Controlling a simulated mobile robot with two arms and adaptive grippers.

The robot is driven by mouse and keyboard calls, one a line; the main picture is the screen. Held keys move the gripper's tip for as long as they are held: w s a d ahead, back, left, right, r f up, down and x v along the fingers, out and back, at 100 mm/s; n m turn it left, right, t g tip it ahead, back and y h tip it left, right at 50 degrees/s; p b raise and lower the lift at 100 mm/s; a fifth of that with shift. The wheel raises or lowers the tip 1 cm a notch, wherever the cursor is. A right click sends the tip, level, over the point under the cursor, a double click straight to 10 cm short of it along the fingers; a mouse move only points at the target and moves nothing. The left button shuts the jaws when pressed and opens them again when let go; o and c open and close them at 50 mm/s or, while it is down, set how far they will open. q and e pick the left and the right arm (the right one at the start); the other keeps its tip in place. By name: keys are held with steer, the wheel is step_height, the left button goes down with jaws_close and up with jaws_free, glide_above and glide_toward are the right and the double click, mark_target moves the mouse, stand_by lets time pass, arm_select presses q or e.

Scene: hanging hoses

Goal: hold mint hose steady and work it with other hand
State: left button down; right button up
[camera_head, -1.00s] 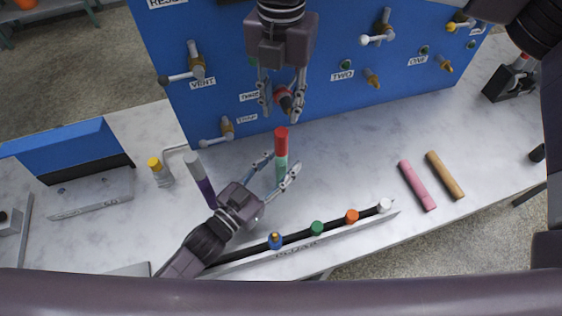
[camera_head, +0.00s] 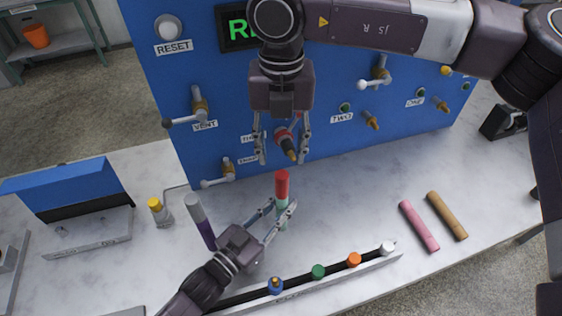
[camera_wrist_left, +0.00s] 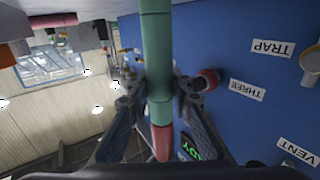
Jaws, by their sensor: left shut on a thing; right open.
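The mint hose (camera_head: 281,208) has a red end (camera_head: 282,184) and stands upright above the bench in the head view. My left gripper (camera_head: 283,207) is shut on its mint part, below the red end. In the left wrist view the mint hose (camera_wrist_left: 157,55) runs between the fingers, with the red end (camera_wrist_left: 161,143) beyond them. My right gripper (camera_head: 283,146) is open, pointing down in front of the blue panel. Between its fingers shows a red-collared brass fitting (camera_head: 287,145) on the panel; I cannot tell whether the fingers touch it.
The blue panel (camera_head: 225,115) carries valves such as the VENT valve (camera_head: 199,107). A purple hose with a grey end (camera_head: 199,216) stands left of my left gripper. A rack with coloured caps (camera_head: 336,270) lies in front. Pink (camera_head: 419,226) and tan (camera_head: 447,215) hoses lie right.

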mark_target(281, 190)
steer(key=n, duration=0.5)
steer(key=shift+a+f+n, duration=0.1)
steer(key=shift+f+n, duration=0.05)
steer(key=shift+n, duration=0.25)
steer(key=n, duration=0.5)
steer(key=shift+f, duration=0.15)
steer(key=n, duration=0.5)
steer(key=shift+f+n, duration=0.15)
steer(key=shift+n, duration=0.15)
steer(key=n, duration=0.4)
steer(key=shift+f+n, duration=0.15)
steer(key=shift+n, duration=0.25)
step_height(281, 190, down, 12)
steer(key=shift+r, duration=0.1)
jaws_close()
